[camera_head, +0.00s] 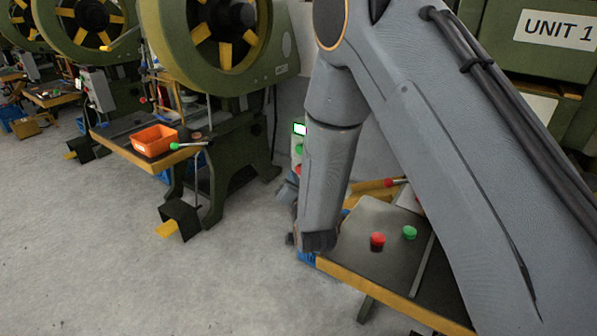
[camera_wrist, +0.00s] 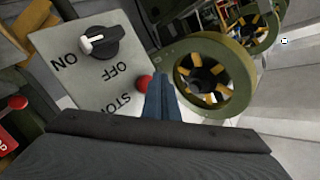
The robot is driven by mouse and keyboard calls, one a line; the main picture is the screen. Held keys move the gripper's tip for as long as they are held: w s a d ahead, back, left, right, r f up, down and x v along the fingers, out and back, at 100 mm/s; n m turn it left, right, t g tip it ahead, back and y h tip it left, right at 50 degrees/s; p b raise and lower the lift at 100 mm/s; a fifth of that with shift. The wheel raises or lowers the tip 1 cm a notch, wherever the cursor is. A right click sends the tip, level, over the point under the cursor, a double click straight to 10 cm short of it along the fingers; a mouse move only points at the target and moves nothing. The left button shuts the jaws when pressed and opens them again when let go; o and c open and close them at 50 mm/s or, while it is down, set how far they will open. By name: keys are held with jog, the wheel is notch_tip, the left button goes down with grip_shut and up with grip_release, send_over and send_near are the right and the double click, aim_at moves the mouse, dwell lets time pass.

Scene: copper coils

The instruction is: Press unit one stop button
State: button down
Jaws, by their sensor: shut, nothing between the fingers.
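In the wrist view a grey control panel (camera_wrist: 75,75) fills the upper left, with a black ON/OFF knob (camera_wrist: 100,44) and upside-down STOP lettering. A red stop button (camera_wrist: 144,82) shows at the panel's right edge, by the lettering. My gripper (camera_wrist: 160,80) is shut and empty, its blue-grey fingertips just right of the red button in the picture. I cannot tell whether they touch it. In the head view a UNIT 1 sign (camera_head: 556,30) is on the green machine at the upper right. My arm hides much of that machine, and my fingertips are hidden there.
A work table (camera_head: 365,265) below my arm carries a red knob (camera_head: 377,240) and a green knob (camera_head: 409,232). To the left, another green press (camera_head: 215,75) has a table with an orange bin (camera_head: 154,140). The floor (camera_head: 90,250) at the left front is clear.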

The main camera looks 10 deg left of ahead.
jog(key=shift+w, duration=0.1)
dwell(0.5)
jog(key=shift+w+d, duration=0.2)
jog(key=shift+w, duration=0.05)
jog(key=shift+w+d+b, duration=0.15)
jog(key=shift+w+b, duration=0.2)
jog(key=shift+w, duration=0.1)
dwell(1.0)
jog(key=shift+s, duration=0.1)
jog(key=shift+s+a, duration=0.3)
jog(key=shift+s, duration=0.45)
jog(key=s, duration=0.1)
jog(key=s+a+p, duration=0.1)
jog(key=s, duration=0.1)
jog(key=s+a, duration=0.1)
jog(key=shift+s, duration=0.3)
dwell(0.6)
